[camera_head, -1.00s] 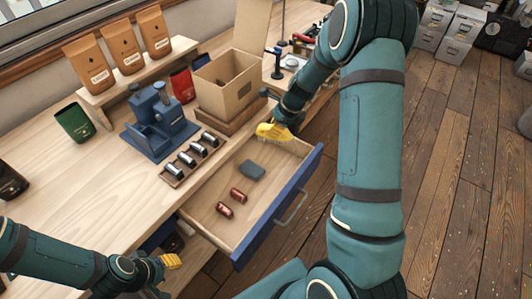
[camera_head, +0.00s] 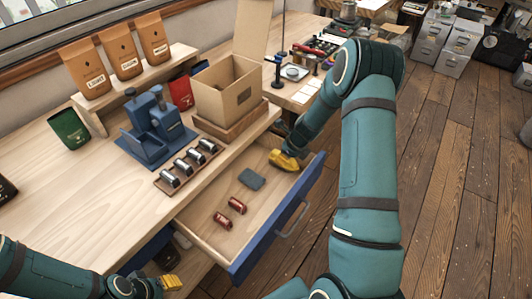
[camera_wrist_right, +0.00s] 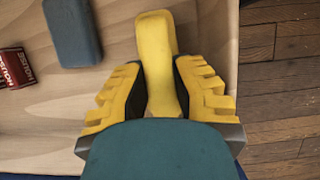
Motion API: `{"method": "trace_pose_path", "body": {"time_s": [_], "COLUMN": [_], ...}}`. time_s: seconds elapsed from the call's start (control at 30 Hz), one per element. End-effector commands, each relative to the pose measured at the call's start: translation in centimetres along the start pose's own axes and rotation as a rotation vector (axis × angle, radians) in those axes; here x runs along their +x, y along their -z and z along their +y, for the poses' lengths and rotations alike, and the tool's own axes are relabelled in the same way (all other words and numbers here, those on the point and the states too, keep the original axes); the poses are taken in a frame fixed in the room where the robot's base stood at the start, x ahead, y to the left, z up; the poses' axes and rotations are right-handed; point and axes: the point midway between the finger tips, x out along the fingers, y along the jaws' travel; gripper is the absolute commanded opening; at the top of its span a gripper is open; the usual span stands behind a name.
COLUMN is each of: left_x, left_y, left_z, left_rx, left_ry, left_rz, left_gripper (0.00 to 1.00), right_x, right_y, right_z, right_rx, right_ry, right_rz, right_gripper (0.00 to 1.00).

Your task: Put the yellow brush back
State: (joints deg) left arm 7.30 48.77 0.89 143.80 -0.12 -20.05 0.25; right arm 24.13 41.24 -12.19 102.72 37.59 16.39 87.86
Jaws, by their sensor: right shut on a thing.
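The yellow brush (camera_wrist_right: 156,50) lies between the two yellow fingers of my right gripper (camera_wrist_right: 160,85), which is shut on it. In the head view my right gripper (camera_head: 284,161) is at the far right end of the open drawer (camera_head: 212,238), low inside it. The brush is hard to tell from the yellow fingers there, and I cannot tell whether it touches the drawer floor. My left gripper (camera_head: 170,283) is at the bottom left, beside the bench front, too small and edge-on to tell its opening.
On the bench stand a cardboard box (camera_head: 225,90), a blue machine (camera_head: 155,130), a tray of metal cylinders (camera_head: 188,163) and several bags. The drawer's blue front (camera_head: 270,235) juts out over the floor.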

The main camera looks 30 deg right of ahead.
Motion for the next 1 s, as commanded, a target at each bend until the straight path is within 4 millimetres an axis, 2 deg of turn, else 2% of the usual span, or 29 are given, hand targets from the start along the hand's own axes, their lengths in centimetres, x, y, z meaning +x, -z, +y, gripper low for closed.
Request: {"method": "trace_pose_path", "body": {"time_s": [0.03, 0.2, 0.47, 0.67, 0.8, 1.0], "left_x": [0.2, 0.0, 0.1, 0.2, 0.7, 0.6], "left_y": [0.0, 0.0, 0.0, 0.1, 0.1, 0.1], "left_z": [-0.1, 0.0, 0.0, -0.1, -0.3, -0.2], "left_rx": [0.000, 0.000, 0.000, 0.000, 0.000, 0.000], "left_ry": [0.000, 0.000, 0.000, 0.000, 0.000, 0.000], "left_rz": [0.001, 0.001, 0.001, 0.002, 0.004, 0.004], "left_gripper": [0.41, 0.41, 0.41, 0.41, 0.41, 0.41], "right_x": [0.7, 1.3, 2.1, 3.4, 4.4, 4.4], "right_y": [-0.2, -2.6, -4.5, -7.4, -6.8, -6.9], "right_z": [0.0, 0.1, 0.0, 0.1, 0.0, 0.0], "right_rx": [-0.003, -0.004, -0.003, -0.005, 0.001, 0.000], "right_ry": [0.000, 0.001, 0.000, 0.001, 0.000, 0.000], "right_rz": [-0.001, -0.001, -0.001, 0.000, 0.000, -0.001], "right_gripper": [0.00, 0.00, 0.00, 0.00, 0.00, 0.00]}}
